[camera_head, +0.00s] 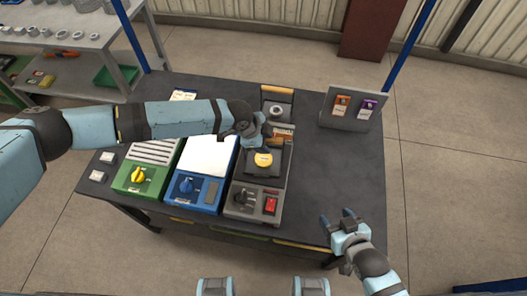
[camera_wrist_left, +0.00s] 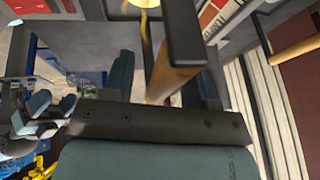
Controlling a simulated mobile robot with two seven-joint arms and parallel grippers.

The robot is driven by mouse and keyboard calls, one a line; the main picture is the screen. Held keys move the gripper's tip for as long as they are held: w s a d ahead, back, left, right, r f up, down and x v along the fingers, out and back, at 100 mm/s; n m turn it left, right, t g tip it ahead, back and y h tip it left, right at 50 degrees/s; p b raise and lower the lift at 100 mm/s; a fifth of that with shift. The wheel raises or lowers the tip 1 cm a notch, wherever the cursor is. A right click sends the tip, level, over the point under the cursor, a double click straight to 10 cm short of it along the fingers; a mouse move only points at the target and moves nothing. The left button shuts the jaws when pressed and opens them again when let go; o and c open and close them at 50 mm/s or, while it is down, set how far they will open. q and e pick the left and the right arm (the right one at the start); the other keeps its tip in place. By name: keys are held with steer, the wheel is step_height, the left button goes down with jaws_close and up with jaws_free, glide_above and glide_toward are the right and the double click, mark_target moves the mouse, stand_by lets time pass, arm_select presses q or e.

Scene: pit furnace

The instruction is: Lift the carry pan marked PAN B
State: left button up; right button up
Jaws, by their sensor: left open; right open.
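A dark carry pan (camera_head: 262,172) with a yellow round piece (camera_head: 264,160) sits on the grey unit. A second dark pan (camera_head: 277,96) with a wooden handle and a grey ring in it stands behind. I cannot read a PAN B mark on either. My left gripper (camera_head: 262,135) is over the back of the nearer pan and partly hides it. In the left wrist view, its open fingers (camera_wrist_left: 167,85) lie on either side of a wooden handle (camera_wrist_left: 172,72) on a dark bracket; contact is unclear. My right gripper (camera_head: 343,222) is open and empty near the table's front right edge.
A green unit (camera_head: 140,178) with a yellow knob and a blue unit (camera_head: 193,190) stand to the left of the grey unit (camera_head: 240,205). A grey stand (camera_head: 350,108) with orange and purple labels is at the back right. The table's right side (camera_head: 340,165) is clear.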

arm_select(q)
jaws_close()
steer(key=shift+r, duration=0.1)
